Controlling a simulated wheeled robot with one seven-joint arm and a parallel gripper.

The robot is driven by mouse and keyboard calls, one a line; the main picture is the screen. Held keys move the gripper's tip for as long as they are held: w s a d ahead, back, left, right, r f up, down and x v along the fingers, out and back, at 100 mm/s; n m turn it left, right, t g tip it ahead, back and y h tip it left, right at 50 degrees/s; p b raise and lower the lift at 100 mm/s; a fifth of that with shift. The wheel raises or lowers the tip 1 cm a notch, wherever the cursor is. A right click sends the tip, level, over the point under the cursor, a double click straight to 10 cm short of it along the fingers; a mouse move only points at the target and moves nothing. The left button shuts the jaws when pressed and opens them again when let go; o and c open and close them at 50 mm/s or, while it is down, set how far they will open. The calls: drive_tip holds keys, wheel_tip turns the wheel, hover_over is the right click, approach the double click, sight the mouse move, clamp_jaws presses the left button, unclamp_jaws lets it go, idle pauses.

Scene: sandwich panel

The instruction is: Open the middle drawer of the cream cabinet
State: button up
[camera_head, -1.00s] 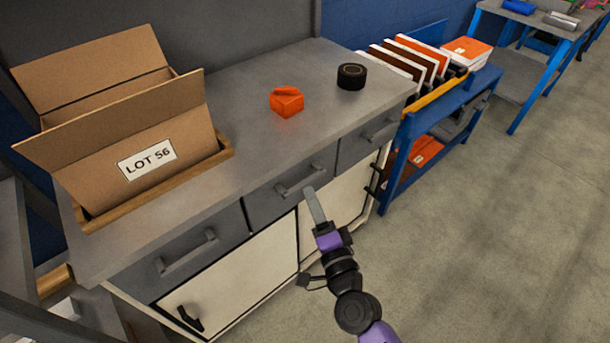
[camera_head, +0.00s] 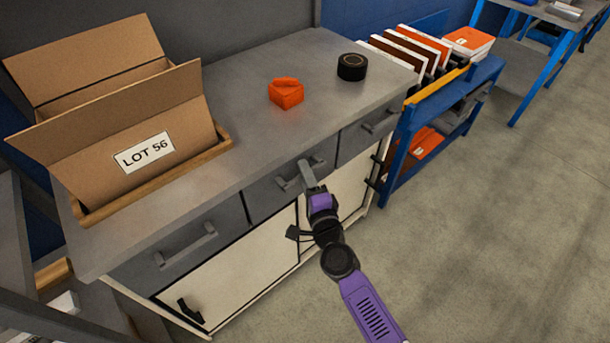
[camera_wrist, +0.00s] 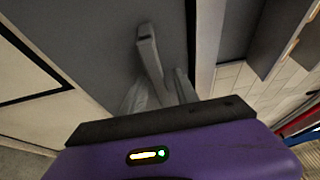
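The cream cabinet (camera_head: 240,268) has cream doors below and a row of three grey drawers under a grey top. The middle drawer (camera_head: 262,205) looks flush with its neighbours, so it is closed. Its grey bar handle (camera_head: 288,187) is partly covered by my gripper (camera_head: 307,170), which is at the handle's right part. In the wrist view the handle (camera_wrist: 148,48) runs down between the two grey fingers of my gripper (camera_wrist: 160,88), with one finger on each side. The fingers stand apart; whether they touch the bar is hidden.
On the cabinet top are a carton marked LOT 56 (camera_head: 130,125) in a wooden tray, an orange block (camera_head: 286,93) and a black roll (camera_head: 352,67). A blue rack (camera_head: 402,145) stands right of the cabinet. The floor (camera_head: 470,240) in front is clear.

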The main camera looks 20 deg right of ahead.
clamp_jaws()
idle(1.4)
